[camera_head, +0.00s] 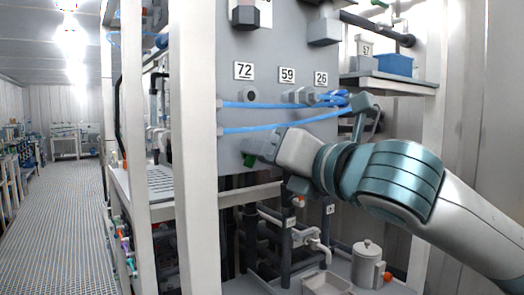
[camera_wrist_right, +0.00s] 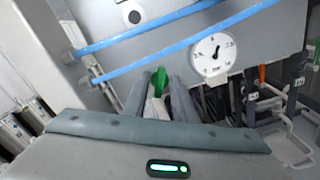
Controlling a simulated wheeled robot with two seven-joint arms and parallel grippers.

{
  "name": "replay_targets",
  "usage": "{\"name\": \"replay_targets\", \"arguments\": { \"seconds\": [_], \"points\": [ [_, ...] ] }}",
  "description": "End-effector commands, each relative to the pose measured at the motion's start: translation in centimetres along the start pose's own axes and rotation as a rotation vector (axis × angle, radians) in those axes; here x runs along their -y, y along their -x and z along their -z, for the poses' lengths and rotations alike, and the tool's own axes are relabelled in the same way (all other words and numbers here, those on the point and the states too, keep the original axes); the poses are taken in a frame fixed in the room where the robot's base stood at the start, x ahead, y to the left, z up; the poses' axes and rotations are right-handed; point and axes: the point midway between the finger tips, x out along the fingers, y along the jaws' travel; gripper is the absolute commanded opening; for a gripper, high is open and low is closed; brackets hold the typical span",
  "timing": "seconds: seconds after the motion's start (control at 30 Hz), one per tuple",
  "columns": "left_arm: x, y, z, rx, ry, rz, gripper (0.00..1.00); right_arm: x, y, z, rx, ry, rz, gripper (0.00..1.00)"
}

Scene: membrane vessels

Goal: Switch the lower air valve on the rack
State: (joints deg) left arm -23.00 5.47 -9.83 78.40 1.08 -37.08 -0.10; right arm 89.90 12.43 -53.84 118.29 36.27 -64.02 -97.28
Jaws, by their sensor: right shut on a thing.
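In the right wrist view the green handle (camera_wrist_right: 159,76) stands between my two finger pads. My right gripper (camera_head: 256,150) reaches in from the right and is shut on this handle. It also shows in the right wrist view (camera_wrist_right: 158,95). The fingers and palm hide most of the valve body, so its exact turn is hard to tell. My left gripper is not in view.
Two blue hoses (camera_head: 262,105) run across the panel (camera_head: 225,60) just above my gripper. A round pressure gauge (camera_wrist_right: 212,54) is close on the right in the wrist view. White rack posts (camera_head: 198,200) stand at left.

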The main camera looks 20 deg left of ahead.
Motion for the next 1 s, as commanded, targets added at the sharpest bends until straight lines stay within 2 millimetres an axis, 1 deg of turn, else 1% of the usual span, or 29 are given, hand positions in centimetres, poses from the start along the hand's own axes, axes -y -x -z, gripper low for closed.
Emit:
{"name": "replay_targets", "arguments": {
  "seconds": [0.47,0.73,1.0],
  "points": [
    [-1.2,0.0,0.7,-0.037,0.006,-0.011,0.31,0.3,0.0,0.0,0.001,-0.450,0.001,0.03],
    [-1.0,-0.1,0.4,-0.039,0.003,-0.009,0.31,0.4,0.0,0.1,0.001,-0.707,0.001,0.03],
    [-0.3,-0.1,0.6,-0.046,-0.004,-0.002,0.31,0.5,0.0,0.2,0.001,-0.932,0.001,0.03]
  ]
}}
